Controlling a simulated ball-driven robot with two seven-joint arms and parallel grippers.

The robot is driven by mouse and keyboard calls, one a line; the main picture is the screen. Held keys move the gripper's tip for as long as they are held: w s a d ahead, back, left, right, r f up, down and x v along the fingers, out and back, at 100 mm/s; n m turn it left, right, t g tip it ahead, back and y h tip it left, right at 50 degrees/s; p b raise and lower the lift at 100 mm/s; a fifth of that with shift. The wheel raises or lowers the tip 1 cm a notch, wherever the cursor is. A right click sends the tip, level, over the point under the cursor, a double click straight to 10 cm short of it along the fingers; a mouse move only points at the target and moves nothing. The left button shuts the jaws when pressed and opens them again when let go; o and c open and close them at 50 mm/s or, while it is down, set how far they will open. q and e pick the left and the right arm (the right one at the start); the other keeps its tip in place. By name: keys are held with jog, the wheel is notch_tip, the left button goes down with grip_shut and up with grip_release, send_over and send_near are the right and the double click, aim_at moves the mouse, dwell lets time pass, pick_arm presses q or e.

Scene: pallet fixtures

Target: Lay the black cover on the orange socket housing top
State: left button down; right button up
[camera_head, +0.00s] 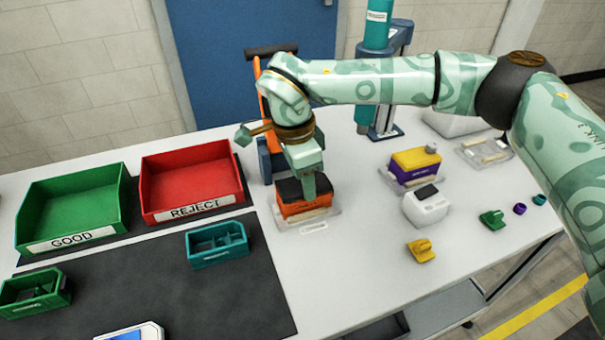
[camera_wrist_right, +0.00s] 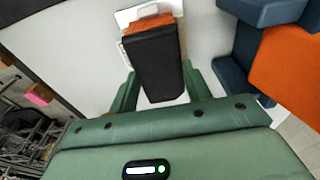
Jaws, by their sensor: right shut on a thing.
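The orange socket housing (camera_head: 303,207) stands upright on a clear pallet fixture (camera_head: 330,213) near the middle of the table. The black cover (camera_head: 288,189) is at the housing's top, in line with it; I cannot tell whether it rests fully or a small gap remains. My right gripper (camera_head: 308,186) reaches down from above and is shut on the cover. In the right wrist view the cover (camera_wrist_right: 155,65) lies between the two green fingers (camera_wrist_right: 158,86), with an orange edge of the housing (camera_wrist_right: 152,24) showing past its far end. My left gripper is not in view.
A green GOOD bin (camera_head: 75,212) and a red REJECT bin (camera_head: 190,180) stand to the left. A teal divided box (camera_head: 217,245) is nearer. A purple and yellow housing (camera_head: 413,168) and a white one (camera_head: 426,208) stand right. An orange and blue tool stand (camera_head: 264,160) is close behind the gripper.

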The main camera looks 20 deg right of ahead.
aim_at(293, 186)
jog(key=shift+f, duration=0.2)
jog(key=o, duration=1)
jog(key=shift+o, duration=0.2)
notch_tip(293, 186, up, 16)
jog(key=a+p, duration=0.2)
jog(key=p, duration=0.2)
jog(key=shift+r, duration=0.15)
